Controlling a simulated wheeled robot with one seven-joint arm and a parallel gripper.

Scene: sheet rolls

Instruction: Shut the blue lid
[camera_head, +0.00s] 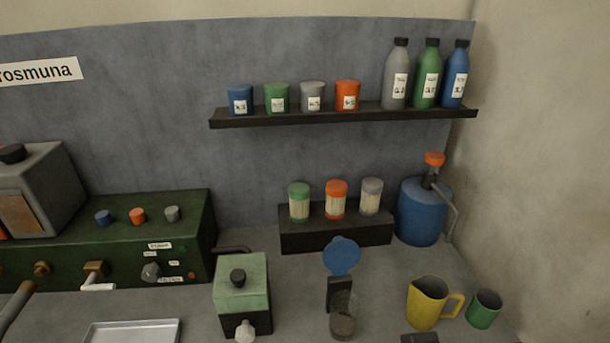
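The blue lid (341,257) is a round disc standing raised, facing the camera, in the lower middle of the view. It sits at the top of a dark upright bracket (338,289), behind a small see-through brownish jar (343,318). The jar's mouth looks uncovered, with the lid up behind it. The lower end of the jar is near the bottom edge of the picture. My gripper is not in view.
Behind are a dark stand with shakers (335,238) and a blue canister (421,212).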

